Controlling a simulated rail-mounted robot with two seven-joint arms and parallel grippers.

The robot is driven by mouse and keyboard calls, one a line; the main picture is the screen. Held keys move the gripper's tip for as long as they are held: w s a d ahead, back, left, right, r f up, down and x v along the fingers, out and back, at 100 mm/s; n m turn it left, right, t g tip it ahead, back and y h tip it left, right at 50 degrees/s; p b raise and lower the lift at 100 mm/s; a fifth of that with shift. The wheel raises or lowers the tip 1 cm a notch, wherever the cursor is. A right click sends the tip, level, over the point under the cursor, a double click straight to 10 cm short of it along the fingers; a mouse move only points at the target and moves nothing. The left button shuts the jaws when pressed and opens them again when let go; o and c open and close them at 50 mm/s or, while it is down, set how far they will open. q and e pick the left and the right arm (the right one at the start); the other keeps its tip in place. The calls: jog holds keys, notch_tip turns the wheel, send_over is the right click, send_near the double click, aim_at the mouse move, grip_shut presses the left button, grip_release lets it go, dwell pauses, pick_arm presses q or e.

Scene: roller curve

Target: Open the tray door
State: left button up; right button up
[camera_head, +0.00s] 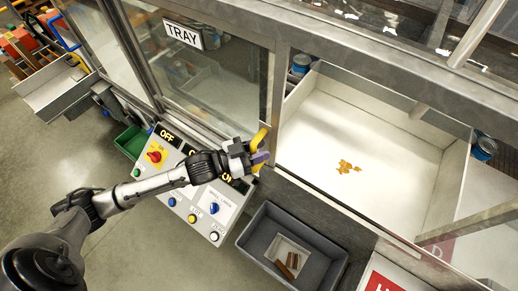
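The glass tray door (215,85) has a grey metal frame and a white sign (183,35) reading TRAY. Its yellow handle (262,136) is at the lower right edge of the glass. My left gripper (259,155) is at the handle, with its fingers overlapping the handle's middle. I cannot tell whether the fingers are closed around it. Right of the door, a white tray bay (335,125) shows, with a few orange pieces (347,167) on its floor. My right gripper is not in view.
A control panel (180,190) with a red knob, a blue knob and several buttons lies beneath my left arm. A grey bin (258,240) holds small brown items. A green bin (132,141) is left of the panel. Blue cans (484,148) and (301,63) flank the bay.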

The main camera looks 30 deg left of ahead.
pick_arm(q)
jog(key=shift+o, duration=1.1)
jog(key=shift+s, duration=0.15)
jog(key=shift+s+a+f, duration=0.1)
jog(key=shift+s+a, duration=0.1)
jog(key=shift+a, duration=0.05)
jog(key=b+v, duration=0.3)
jog(key=v, duration=1)
jog(key=shift+b, duration=0.35)
